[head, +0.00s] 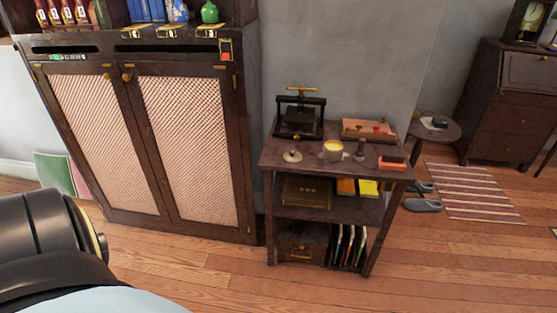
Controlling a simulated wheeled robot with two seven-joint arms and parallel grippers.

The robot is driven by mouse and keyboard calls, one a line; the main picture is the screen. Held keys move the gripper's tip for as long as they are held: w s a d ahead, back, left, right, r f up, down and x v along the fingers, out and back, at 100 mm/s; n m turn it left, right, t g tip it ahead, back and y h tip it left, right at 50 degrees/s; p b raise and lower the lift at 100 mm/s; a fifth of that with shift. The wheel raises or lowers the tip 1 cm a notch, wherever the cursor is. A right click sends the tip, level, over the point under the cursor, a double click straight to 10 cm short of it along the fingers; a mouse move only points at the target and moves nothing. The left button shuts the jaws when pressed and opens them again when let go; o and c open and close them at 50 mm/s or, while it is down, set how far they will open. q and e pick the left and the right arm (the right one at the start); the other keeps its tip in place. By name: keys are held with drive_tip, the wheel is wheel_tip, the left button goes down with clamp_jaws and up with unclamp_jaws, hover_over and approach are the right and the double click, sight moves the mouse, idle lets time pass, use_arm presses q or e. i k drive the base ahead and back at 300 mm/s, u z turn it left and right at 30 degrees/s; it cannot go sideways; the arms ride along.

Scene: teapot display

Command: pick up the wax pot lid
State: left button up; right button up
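A small pale round lid with a knob (292,156), which looks like the wax pot lid, lies on the top of a dark wooden side table (283,165), near its left side. The wax pot (333,151), an open pot with yellow contents, stands just to the right of the lid, apart from it. Part of my own body shows at the lower left, well short of the table. Neither of my grippers is in view.
A black press with a brass handle (300,115) stands behind the lid. A wooden tray (368,129), a small stamp (360,150) and a red-orange block (392,163) are to the right. A tall cabinet (180,150) flanks the table's left. Open floor lies in front.

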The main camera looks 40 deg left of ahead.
sight(292, 157)
drive_tip(key=u, duration=0.85)
drive_tip(key=i, duration=0.25)
drive_tip(key=z, duration=0.15)
